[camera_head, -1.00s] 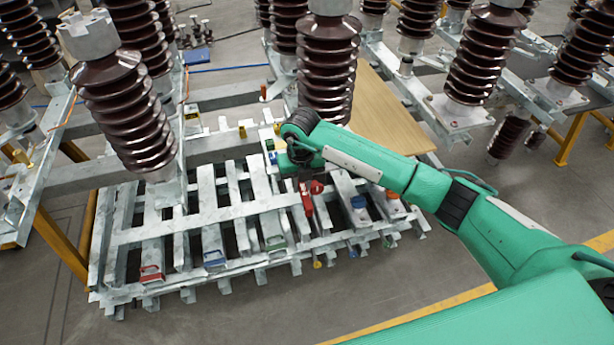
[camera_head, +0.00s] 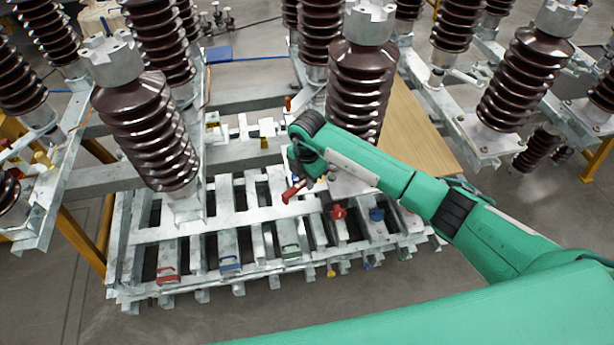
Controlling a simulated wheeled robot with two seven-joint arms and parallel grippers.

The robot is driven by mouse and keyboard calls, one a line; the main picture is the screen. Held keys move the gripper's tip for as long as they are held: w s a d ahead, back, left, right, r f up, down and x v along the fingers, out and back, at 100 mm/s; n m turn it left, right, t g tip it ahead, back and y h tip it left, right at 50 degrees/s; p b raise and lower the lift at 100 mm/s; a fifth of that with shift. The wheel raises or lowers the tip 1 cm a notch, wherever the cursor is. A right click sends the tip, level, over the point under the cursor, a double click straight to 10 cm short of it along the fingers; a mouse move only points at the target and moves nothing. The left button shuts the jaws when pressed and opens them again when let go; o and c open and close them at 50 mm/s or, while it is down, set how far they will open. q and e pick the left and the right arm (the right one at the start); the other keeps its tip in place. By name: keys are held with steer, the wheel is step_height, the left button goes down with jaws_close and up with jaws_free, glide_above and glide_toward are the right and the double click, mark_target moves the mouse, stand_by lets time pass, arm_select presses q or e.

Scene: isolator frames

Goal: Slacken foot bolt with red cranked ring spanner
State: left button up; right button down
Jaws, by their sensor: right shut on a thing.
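My right gripper (camera_head: 305,178) is shut on the red cranked ring spanner (camera_head: 293,191), in front of the middle insulator's foot. The spanner sticks out down and to the left, tilted, above the slatted metal rack (camera_head: 190,232); its other end is hidden in the gripper. The middle brown ribbed insulator (camera_head: 361,85) stands behind my right arm, and its pale foot (camera_head: 345,184) is partly covered by that arm. I cannot make out which foot bolt is meant; bolts at that foot are hidden or too small. My left gripper is out of view.
A red piece (camera_head: 338,212) and a blue piece (camera_head: 377,214) sit on the rack's right part. Red, blue and green handled pieces lie along its front. Another insulator (camera_head: 147,130) leans at left. A wooden board (camera_head: 420,130) lies behind my arm. Floor in front is clear.

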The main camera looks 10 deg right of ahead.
step_height(320, 180, down, 3)
steer(key=shift+w+r+b, duration=0.1)
steer(key=shift+b, duration=0.65)
steer(key=shift+f+b, duration=0.8)
steer(key=shift+f, duration=0.4)
stand_by(0.4)
steer(key=shift+d, duration=0.1)
